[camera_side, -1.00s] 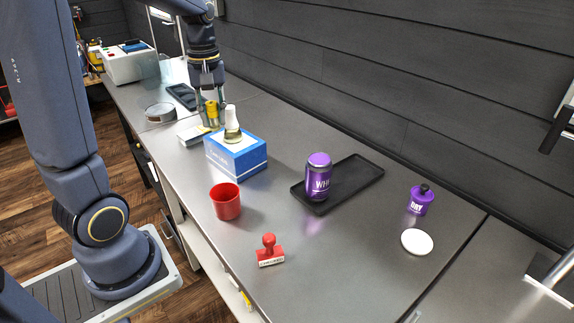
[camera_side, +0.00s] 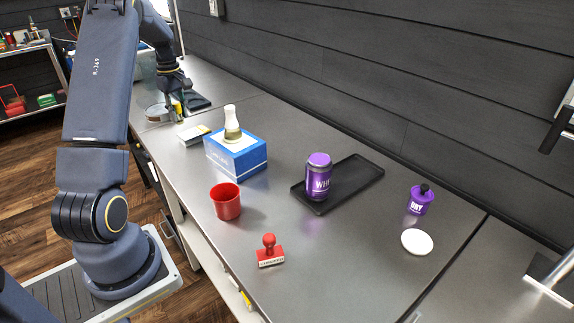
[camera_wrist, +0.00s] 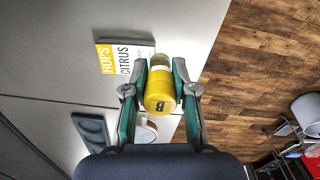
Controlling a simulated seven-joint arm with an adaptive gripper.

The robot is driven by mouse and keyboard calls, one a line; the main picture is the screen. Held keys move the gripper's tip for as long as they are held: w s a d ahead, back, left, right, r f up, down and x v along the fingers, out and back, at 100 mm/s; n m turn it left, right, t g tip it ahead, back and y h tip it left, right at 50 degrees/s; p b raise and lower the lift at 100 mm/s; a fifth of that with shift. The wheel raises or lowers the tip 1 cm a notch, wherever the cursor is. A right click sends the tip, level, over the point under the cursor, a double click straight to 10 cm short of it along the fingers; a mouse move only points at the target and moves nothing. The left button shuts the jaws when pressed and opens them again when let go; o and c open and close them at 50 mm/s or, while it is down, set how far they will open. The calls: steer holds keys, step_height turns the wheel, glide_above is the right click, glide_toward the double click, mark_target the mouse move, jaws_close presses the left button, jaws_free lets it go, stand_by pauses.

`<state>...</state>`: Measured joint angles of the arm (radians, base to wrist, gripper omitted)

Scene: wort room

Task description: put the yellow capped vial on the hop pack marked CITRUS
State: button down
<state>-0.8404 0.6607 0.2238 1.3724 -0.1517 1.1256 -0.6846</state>
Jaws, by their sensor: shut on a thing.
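In the side view the vial (camera_side: 179,109) shows as a small yellow patch at my gripper (camera_side: 174,106). The hop pack marked CITRUS (camera_wrist: 125,58) is a white and yellow flat pack lying up and left of the vial in the wrist view. In the side view the pack (camera_side: 193,135) lies in front of my gripper, apart from the vial. The vial's height above the bench is unclear.
A blue box (camera_side: 236,157) with a white-topped bottle (camera_side: 231,121) on it stands right of the pack. A round tin (camera_side: 157,113) and a dark tray (camera_side: 197,103) are close to my gripper. A red cup (camera_side: 226,201) is nearer the front.

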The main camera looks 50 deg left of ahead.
steer(key=f, duration=0.1)
steer(key=w+a+f, duration=0.2)
steer(key=shift+a+f, duration=0.15)
steer(key=shift+f, duration=0.2)
steer(key=shift+w+a+f, duration=0.1)
steer(key=shift+w+f, duration=0.05)
steer(key=shift+f, duration=1.6)
steer(key=c, duration=0.9)
jaws_free()
steer(key=shift+f, duration=0.15)
steer(key=shift+c, duration=0.2)
